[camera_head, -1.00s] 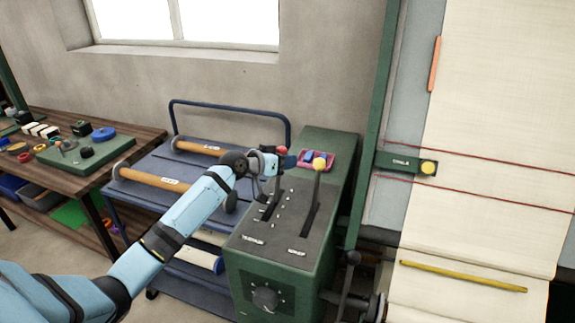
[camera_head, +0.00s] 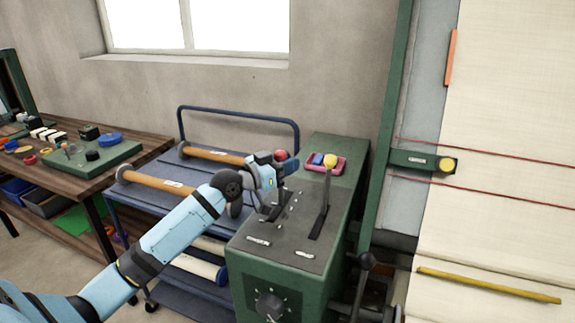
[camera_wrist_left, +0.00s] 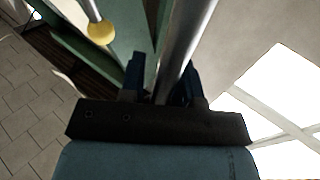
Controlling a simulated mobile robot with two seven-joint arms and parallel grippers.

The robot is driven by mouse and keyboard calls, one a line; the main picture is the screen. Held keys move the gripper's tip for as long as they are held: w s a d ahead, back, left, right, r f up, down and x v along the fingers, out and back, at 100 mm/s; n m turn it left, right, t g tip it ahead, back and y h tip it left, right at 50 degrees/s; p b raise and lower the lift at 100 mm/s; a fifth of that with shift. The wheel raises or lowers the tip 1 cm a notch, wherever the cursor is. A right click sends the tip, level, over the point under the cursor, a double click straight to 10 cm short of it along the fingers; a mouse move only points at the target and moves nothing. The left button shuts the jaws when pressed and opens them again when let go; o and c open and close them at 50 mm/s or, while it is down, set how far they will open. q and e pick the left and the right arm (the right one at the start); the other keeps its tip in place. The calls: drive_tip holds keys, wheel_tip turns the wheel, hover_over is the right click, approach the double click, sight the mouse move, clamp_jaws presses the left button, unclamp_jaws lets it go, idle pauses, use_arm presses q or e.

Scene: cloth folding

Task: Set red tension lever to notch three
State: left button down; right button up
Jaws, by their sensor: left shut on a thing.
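The red tension lever's knob (camera_head: 280,155) shows just above my left gripper (camera_head: 276,172) in the head view. The gripper is shut on the lever's shaft below the knob. In the left wrist view the metal shaft (camera_wrist_left: 187,48) passes between the two dark fingers (camera_wrist_left: 166,82). The lever rises from the left slot of a dark panel (camera_head: 280,228) on a green box. Notch marks run beside the slot, but my gripper and wrist partly cover them, so I cannot tell which notch the lever is at. My right gripper is not in view.
A yellow-knobbed lever (camera_head: 328,178) stands just right of my left gripper; its knob (camera_wrist_left: 101,33) shows in the wrist view. A pink tray (camera_head: 341,167) sits behind. A blue cart (camera_head: 158,200) with rollers is at left. A loom with cream cloth (camera_head: 505,110) is at right.

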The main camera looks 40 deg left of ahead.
use_arm(q)
drive_tip(key=shift+a+r, duration=0.1)
drive_tip(key=shift+r, duration=0.25)
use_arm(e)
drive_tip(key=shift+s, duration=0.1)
use_arm(q)
drive_tip(key=c, duration=0.9)
unclamp_jaws()
drive_tip(key=shift+o, duration=0.6)
drive_tip(key=shift+s, duration=0.1)
drive_tip(key=shift+f, duration=0.1)
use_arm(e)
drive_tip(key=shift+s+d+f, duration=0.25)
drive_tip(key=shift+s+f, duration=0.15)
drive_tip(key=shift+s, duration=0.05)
use_arm(q)
drive_tip(key=shift+f, duration=0.1)
drive_tip(key=shift+s, duration=0.25)
drive_tip(key=b+v, duration=0.2)
drive_tip(key=v, duration=1.1)
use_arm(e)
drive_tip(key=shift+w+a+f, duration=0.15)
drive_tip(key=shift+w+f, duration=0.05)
use_arm(q)
drive_tip(key=shift+s+a, duration=0.1)
